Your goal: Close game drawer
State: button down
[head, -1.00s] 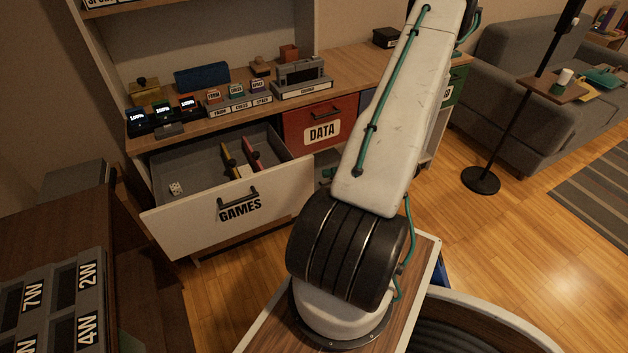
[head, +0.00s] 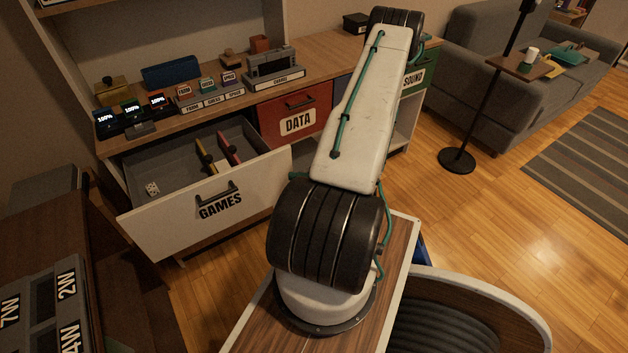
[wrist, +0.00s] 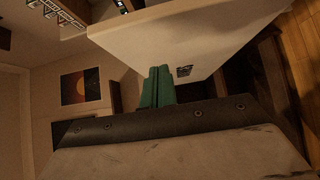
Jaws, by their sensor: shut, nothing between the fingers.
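The game drawer (head: 160,227), white-fronted with a dark handle and a GAMES label (head: 220,206), is pulled well out of the desk unit in the head view. Inside its grey tray are yellow and red upright pieces (head: 229,149) and a small white die-like piece (head: 152,188). My gripper (wrist: 157,87) shows in the wrist view as two green fingers, shut together and empty. They overlap a large white panel (wrist: 205,35) in the picture. I cannot tell whether they touch it or which face it is. The gripper is out of sight in the head view.
The red DATA drawer (head: 294,117) and green SOUND drawer (head: 420,75) are shut. The desktop (head: 330,65) holds several small displays and boxes. A dark cabinet (head: 60,250) stands left of the open drawer. A lamp stand (head: 457,160) and sofa (head: 490,90) are at the right.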

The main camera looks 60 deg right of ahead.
aim_at(281, 168)
jog(key=shift+w+d, duration=0.55)
jog(key=shift+w, duration=0.2)
jog(key=shift+w+d, duration=0.5)
jog(key=shift+w, duration=0.2)
